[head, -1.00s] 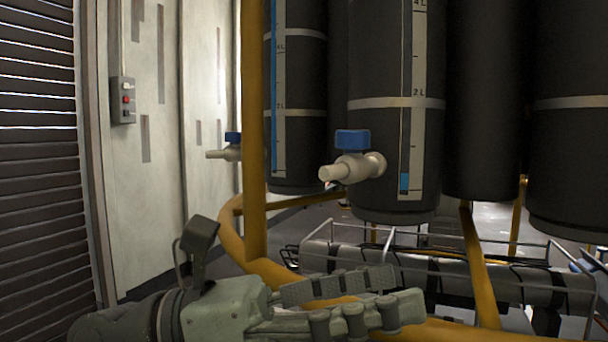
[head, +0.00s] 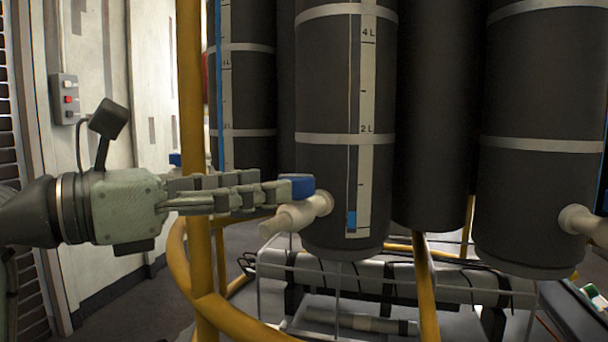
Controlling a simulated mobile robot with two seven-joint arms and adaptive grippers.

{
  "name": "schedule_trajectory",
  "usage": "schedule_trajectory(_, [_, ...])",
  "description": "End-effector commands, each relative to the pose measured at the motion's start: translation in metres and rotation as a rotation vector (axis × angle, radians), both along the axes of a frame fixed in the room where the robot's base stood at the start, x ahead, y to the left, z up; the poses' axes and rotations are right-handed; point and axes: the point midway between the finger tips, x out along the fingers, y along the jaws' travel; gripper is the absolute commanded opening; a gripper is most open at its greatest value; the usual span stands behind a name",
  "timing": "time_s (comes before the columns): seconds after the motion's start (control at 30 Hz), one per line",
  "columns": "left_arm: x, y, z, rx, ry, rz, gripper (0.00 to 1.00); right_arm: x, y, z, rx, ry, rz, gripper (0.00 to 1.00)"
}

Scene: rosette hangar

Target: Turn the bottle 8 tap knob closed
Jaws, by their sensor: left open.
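A dark bottle (head: 325,110) with a pale litre scale stands at the centre; I see no number 8 on it. Its cream tap (head: 292,219) sticks out low on the front left, with a blue knob (head: 299,187) on top. My left gripper (head: 284,191) reaches in from the left at knob height, its fingertips at the knob's left side and partly covering it. The gripper is open; I cannot tell whether it touches the knob. A small blue level (head: 352,220) shows at the bottom of the scale. My right gripper is not in view.
A yellow post (head: 190,60) stands behind my left gripper, with curved yellow tubes below. More dark bottles stand left and right; one tap (head: 585,222) shows at the right edge. A metal frame (head: 400,280) with cylinders lies below. A wall switch box (head: 66,98) is at left.

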Motion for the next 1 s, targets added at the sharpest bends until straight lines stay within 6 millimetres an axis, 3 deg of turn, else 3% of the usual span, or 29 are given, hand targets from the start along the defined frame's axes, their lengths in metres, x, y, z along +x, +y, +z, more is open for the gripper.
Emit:
schedule_trajectory(0.3, [0.024, -0.043, 0.001, -0.001, 0.002, -0.004, 0.58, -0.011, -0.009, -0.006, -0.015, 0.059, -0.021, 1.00])
schedule_trajectory(0.7, [0.029, -0.051, 0.000, 0.001, -0.001, -0.002, 0.58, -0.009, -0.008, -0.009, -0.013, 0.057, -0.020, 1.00])
schedule_trajectory(1.0, [0.029, -0.051, 0.000, 0.000, 0.000, -0.002, 0.22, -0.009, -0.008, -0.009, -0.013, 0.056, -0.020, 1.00])
